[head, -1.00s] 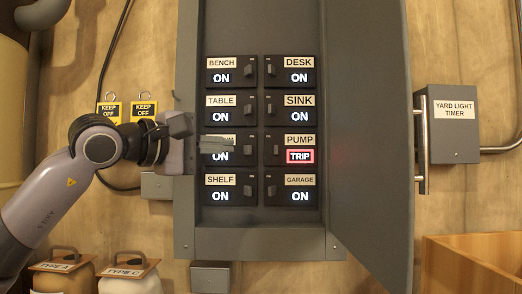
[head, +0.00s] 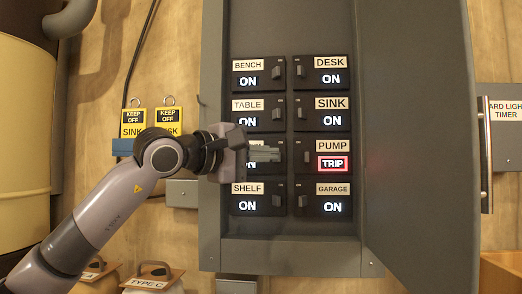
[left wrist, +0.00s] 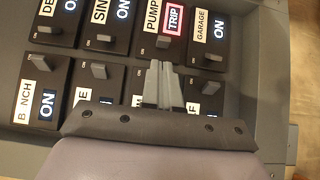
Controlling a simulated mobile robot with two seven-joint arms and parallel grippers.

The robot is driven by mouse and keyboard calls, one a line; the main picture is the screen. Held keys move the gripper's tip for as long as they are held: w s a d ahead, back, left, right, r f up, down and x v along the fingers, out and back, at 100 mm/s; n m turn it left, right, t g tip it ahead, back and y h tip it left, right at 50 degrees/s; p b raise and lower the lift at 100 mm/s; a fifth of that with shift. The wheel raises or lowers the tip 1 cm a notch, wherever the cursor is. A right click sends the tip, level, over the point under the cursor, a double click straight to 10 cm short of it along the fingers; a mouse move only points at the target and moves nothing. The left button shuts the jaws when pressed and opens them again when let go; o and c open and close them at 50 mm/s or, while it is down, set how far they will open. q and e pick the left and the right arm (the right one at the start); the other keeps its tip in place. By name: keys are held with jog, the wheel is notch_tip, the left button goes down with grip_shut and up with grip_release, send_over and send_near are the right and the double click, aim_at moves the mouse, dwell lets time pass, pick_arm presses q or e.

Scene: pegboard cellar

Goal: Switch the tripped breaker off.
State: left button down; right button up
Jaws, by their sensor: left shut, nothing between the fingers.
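The tripped breaker, labelled PUMP (head: 333,159), shows a red-lit TRIP and sits in the right column, third row, of the open panel (head: 290,255). Its grey toggle (head: 305,158) is on its left side. In the left wrist view the PUMP breaker (left wrist: 163,25) is at the top, ahead of the fingertips, with its toggle (left wrist: 163,42) showing. My left gripper (head: 278,154) is shut and empty. It is in front of the left column's third breaker, hiding most of that one, its tips pointing at the PUMP toggle with a small gap in the picture. My right gripper is not in view.
DESK (head: 322,78), SINK (head: 323,112) and GARAGE (head: 322,198) share the right column, all reading ON. BENCH (head: 258,73), TABLE (head: 258,112) and SHELF (head: 258,198) are in the left column, also ON. The open panel door (head: 418,130) stands at the right. Keep-off tags (head: 133,122) hang at the left.

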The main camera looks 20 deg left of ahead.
aim_at(305, 154)
pick_arm(q)
jog(key=p+x, duration=0.1)
jog(key=x, duration=0.4)
jog(key=shift+w+d, duration=0.15)
jog(key=shift+w, duration=0.1)
jog(key=shift+w+d+p, duration=0.25)
jog(key=shift+w+p, duration=0.05)
jog(key=shift+w, duration=0.15)
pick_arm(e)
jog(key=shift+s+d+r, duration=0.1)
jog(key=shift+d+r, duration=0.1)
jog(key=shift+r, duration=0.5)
pick_arm(q)
jog(key=shift+s+d+b, duration=0.2)
jog(key=shift+d+b, duration=0.2)
jog(key=shift+d, duration=0.4)
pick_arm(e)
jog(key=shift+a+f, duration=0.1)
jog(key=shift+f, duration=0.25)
pick_arm(q)
jog(key=shift+d, duration=0.7)
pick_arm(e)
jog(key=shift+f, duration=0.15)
pick_arm(q)
jog(key=shift+s+a, duration=0.1)
jog(key=shift+s, duration=0.05)
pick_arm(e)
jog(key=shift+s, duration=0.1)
